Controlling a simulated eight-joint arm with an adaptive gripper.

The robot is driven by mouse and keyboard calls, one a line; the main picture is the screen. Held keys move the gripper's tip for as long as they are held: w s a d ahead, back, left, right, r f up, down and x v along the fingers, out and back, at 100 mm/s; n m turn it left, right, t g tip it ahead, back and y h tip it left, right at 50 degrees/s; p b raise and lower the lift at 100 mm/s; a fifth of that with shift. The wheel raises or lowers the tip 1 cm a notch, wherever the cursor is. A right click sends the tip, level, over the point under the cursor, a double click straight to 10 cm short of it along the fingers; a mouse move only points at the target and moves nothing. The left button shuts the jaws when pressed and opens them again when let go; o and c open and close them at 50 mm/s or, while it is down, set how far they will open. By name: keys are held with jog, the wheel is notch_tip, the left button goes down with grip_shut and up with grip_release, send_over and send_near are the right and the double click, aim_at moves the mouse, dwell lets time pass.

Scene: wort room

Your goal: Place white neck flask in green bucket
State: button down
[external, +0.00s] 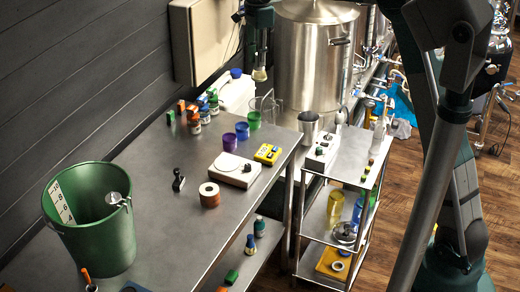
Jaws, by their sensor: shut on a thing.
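The green bucket (110,242) stands upright at the left front of the steel table. A white number scale shows inside it and a round metal piece sits on its right rim. My gripper (260,68) is high over the table's far end, well behind and right of the bucket. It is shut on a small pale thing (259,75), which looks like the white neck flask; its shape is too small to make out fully. A clear glass vessel (268,106) shows just below; I cannot tell whether it is separate.
A steel kettle (312,60) and a cart (343,165) stand beyond. The table's middle is mostly clear.

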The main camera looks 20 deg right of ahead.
jog(key=s+a+n, duration=0.1)
jog(key=s+a, duration=0.1)
jog(key=a, duration=0.8)
jog(key=s+a+n, duration=0.1)
jog(key=s+a, duration=0.1)
jog(key=a, duration=0.8)
jog(key=s+a+n, duration=0.2)
jog(key=s+a, duration=0.8)
jog(key=a, duration=0.4)
jog(key=s+a+n, duration=0.2)
jog(key=s+a, duration=0.8)
jog(key=a, duration=0.4)
jog(key=s+a+n, duration=0.2)
jog(key=s+a, duration=0.8)
jog(key=a, duration=0.4)
notch_tip(320, 180, down, 18)
jog(key=shift+w+b, duration=0.25)
jog(key=shift+b, duration=0.05)
jog(key=shift+f, duration=0.15)
notch_tip(320, 180, down, 6)
jog(key=shift+f+p, duration=0.35)
jog(key=shift+f, duration=1.55)
